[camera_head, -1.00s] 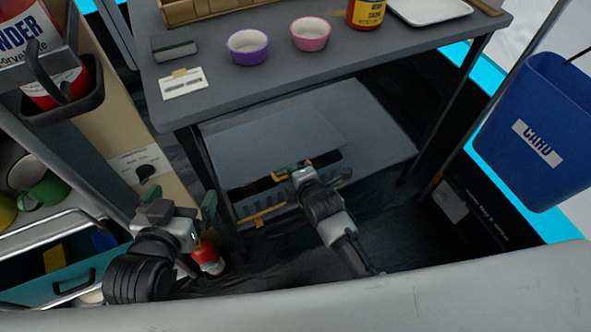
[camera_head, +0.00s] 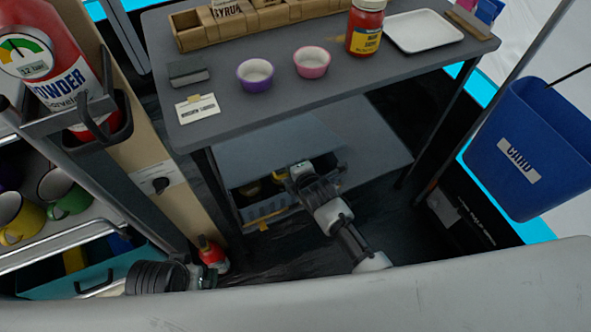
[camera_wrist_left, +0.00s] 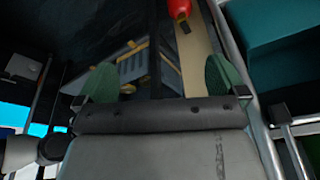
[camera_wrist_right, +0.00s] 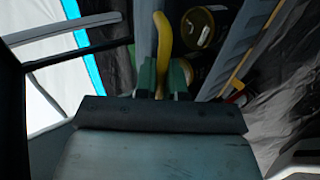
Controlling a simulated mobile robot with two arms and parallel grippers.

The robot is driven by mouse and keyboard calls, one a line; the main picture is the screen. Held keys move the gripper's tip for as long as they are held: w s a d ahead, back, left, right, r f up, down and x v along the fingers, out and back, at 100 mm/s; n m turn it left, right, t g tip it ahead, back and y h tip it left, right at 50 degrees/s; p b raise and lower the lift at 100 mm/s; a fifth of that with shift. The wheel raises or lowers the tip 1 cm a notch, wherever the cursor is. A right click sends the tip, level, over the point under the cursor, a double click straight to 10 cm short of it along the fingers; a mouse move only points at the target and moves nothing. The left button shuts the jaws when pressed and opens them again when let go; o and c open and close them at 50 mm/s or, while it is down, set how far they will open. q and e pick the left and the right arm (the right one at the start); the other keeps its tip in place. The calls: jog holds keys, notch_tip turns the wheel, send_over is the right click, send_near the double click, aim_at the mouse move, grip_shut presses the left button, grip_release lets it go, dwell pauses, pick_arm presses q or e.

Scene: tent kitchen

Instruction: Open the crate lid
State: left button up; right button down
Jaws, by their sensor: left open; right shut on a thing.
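The crate (camera_head: 266,210) is a grey box on the floor under the table. Its grey lid (camera_head: 262,150) is tilted up at the front, and items show in the gap beneath it. My right gripper (camera_head: 300,168) is at the lid's front edge. In the right wrist view its fingers (camera_wrist_right: 163,78) are shut on a yellow handle (camera_wrist_right: 162,35), with round tins beside it. My left gripper (camera_wrist_left: 160,78) is open and empty, apart from the crate, which shows beyond it in the left wrist view (camera_wrist_left: 132,68). In the head view its fingertips are hard to make out.
The table (camera_head: 330,95) stands over the crate and bears a purple bowl (camera_head: 255,75), a pink bowl (camera_head: 312,62) and a sauce jar (camera_head: 366,28). A red bottle (camera_head: 212,255) stands left of the crate. A blue bin (camera_head: 530,140) hangs at right.

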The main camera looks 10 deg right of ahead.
pick_arm(q)
notch_tip(320, 180, down, 12)
jog(key=s+p, duration=0.1)
jog(key=p, duration=0.2)
pick_arm(e)
jog(key=w+r+p, duration=0.1)
jog(key=w+r+g+p, duration=0.1)
jog(key=r+p, duration=0.1)
jog(key=a+r+g+p, duration=0.1)
jog(key=r, duration=0.1)
jog(key=shift+w+r+h, duration=0.25)
jog(key=shift+w+h, duration=0.15)
pick_arm(q)
jog(key=s+a+f+g, duration=0.1)
jog(key=s+f, duration=1)
jog(key=shift+a+g+p, duration=0.4)
pick_arm(e)
jog(key=shift+w, duration=0.1)
pick_arm(q)
jog(key=shift+s, duration=0.15)
pick_arm(e)
jog(key=c, duration=1.2)
grip_release()
jog(key=shift+c, duration=0.2)
jog(key=shift+r, duration=0.1)
